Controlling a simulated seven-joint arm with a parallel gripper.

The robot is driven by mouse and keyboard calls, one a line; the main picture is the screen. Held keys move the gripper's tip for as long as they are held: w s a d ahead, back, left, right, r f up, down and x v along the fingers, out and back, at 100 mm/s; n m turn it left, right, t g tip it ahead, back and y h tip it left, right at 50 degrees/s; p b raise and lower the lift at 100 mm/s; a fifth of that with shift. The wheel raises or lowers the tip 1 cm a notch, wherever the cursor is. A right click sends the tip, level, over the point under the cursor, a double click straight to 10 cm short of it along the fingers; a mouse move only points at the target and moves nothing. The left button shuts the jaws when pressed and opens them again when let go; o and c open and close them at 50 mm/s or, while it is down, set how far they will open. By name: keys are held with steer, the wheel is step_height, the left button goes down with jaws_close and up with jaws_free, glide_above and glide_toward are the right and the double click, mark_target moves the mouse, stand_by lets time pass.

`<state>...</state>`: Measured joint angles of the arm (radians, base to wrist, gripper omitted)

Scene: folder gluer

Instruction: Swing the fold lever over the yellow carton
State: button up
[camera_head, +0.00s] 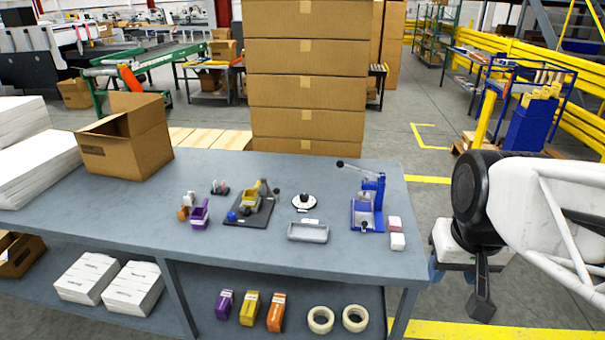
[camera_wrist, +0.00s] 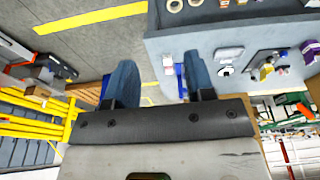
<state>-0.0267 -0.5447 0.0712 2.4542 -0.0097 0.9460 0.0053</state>
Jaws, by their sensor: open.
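The yellow carton (camera_head: 249,201) sits in a small fixture on a black base plate (camera_head: 238,221), near the middle of the grey table. A short yellowish lever (camera_head: 262,187) stands up beside the carton, with a dark knob close by on its right; I take it for the fold lever. A blue knob is at the fixture's front left. My gripper (camera_wrist: 160,82) is open and empty, its two blue-grey fingers apart in the wrist view. In the head view it hangs off the table's right edge, far from the fixture. The fixture is small and tilted in the wrist view.
A blue press (camera_head: 367,204) with a raised handle stands right of the fixture. A grey tray (camera_head: 308,233), a black-and-white dial (camera_head: 305,202) and a purple carton (camera_head: 199,213) are near the fixture. An open cardboard box (camera_head: 125,145) stands at back left. The table's front middle is clear.

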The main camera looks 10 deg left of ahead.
steer(key=w+a+n, duration=0.1)
steer(key=w+a, duration=0.4)
steer(key=w, duration=0.5)
steer(key=w+a+n+g, duration=0.1)
steer(key=w+a, duration=0.4)
steer(key=w, duration=0.5)
steer(key=w+a+n, duration=0.1)
steer(key=w+a, duration=0.4)
steer(key=w, duration=0.6)
steer(key=shift+w+a+f+n+g, duration=0.25)
steer(key=shift+w+a+f+n, duration=0.35)
steer(key=shift+w+a+f, duration=3.15)
steer(key=shift+w+a+f+n+g, duration=0.2)
steer(key=shift+w+a+f+n, duration=0.4)
steer(key=shift+w+a+f, duration=3.15)
steer(key=shift+w+a+f+n+g, duration=0.25)
steer(key=shift+w+a+f+n, duration=0.7)
steer(key=shift+w+a, duration=3.15)
steer(key=shift+s+a+f+m, duration=0.2)
steer(key=shift+s+a, duration=0.4)
steer(key=shift+s, duration=0.05)
steer(key=shift+s+a+f+m, duration=0.15)
steer(key=shift+s+a, duration=0.45)
steer(key=shift+f, duration=0.15)
